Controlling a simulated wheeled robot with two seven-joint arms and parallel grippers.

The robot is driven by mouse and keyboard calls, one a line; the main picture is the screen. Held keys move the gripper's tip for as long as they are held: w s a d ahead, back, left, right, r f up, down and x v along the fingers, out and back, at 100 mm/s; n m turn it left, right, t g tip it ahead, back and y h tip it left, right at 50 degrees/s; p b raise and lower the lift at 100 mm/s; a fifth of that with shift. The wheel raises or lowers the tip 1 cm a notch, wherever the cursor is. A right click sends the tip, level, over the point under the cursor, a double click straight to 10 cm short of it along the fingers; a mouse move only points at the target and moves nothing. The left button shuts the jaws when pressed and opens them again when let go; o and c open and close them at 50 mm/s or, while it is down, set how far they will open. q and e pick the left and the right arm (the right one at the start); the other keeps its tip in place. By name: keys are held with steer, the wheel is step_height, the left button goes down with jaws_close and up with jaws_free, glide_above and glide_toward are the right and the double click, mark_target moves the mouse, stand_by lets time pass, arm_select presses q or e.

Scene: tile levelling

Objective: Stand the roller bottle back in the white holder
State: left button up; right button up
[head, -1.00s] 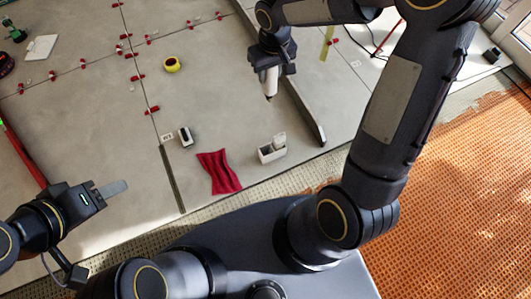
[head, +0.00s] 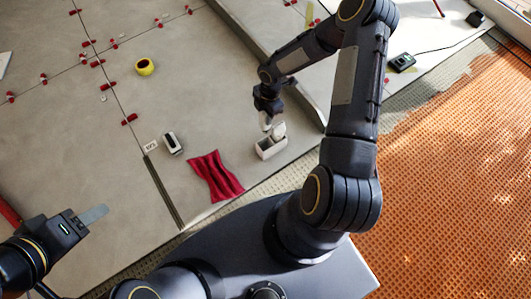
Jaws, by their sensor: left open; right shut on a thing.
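The roller bottle (head: 265,121), white with a narrow lower end, is held in my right gripper (head: 268,108), which is shut on it and points down. The white holder (head: 269,153) sits on the grey tiles just below. The bottle's lower end is at the holder's left part in the picture; whether it is inside or just above I cannot tell. Another pale piece (head: 279,130) stands up at the holder's right part. My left gripper (head: 88,218) is open at the lower left, far from the holder; a flat grey piece shows at its tip.
A crumpled red cloth (head: 215,176) lies left of the holder. A small white-and-black device (head: 171,143) and a yellow tape roll (head: 145,66) are further left. Several red clips line the tile joints. A long dark bar (head: 240,28) runs behind my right arm.

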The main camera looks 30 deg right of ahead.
mark_target(265, 133)
step_height(265, 133, down, 13)
steer(key=b, duration=0.5)
step_height(265, 133, down, 5)
steer(key=b, duration=0.3)
steer(key=shift+r, duration=0.25)
steer(key=shift+f, duration=0.25)
steer(key=o, duration=1)
steer(key=shift+c, duration=0.2)
steer(key=shift+r, duration=0.1)
